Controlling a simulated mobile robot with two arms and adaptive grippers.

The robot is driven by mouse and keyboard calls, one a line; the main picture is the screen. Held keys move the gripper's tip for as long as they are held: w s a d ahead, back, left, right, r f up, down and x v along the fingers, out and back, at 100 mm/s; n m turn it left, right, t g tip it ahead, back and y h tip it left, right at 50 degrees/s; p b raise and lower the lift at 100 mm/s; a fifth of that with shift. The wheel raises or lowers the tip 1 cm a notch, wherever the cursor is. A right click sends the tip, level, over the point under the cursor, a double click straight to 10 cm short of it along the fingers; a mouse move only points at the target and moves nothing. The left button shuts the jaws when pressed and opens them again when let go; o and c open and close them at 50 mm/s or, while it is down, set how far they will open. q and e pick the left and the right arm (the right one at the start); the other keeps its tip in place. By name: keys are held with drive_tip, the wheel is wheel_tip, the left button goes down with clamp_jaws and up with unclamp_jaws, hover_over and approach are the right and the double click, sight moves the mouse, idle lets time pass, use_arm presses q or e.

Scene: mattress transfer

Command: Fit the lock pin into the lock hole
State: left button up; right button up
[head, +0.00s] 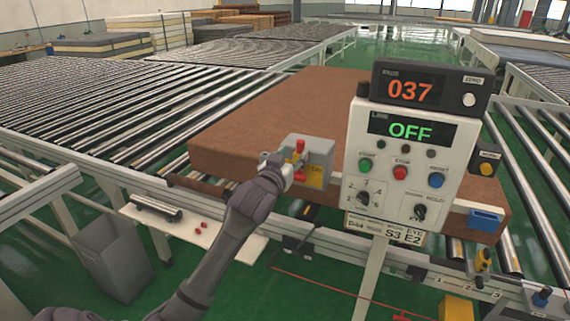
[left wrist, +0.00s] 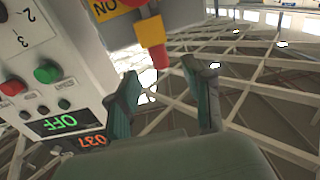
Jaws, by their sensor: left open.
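A grey box (head: 318,152) with a yellow label is mounted at the front edge of the brown mattress. The left wrist view shows the red tip (left wrist: 160,56) below a yellow block (left wrist: 151,31), just beyond the fingertips. My left gripper (head: 280,163) is at the box's front left; in the left wrist view the gripper (left wrist: 168,78) is open with nothing between its fingers. I cannot tell which part is the lock pin, and no lock hole can be made out. My right gripper is out of view.
A control panel (head: 404,168) reading OFF stands right of the box, with a display (head: 428,88) reading 037 above. The brown mattress (head: 250,120) lies behind. A white shelf (head: 190,229) holds a metal cylinder (head: 157,207) and small red pieces. A grey bin (head: 110,255) stands left.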

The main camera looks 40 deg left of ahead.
use_arm(q)
drive_tip(key=v, duration=0.5)
drive_tip(key=shift+s, duration=0.4)
drive_tip(key=shift+f, duration=0.1)
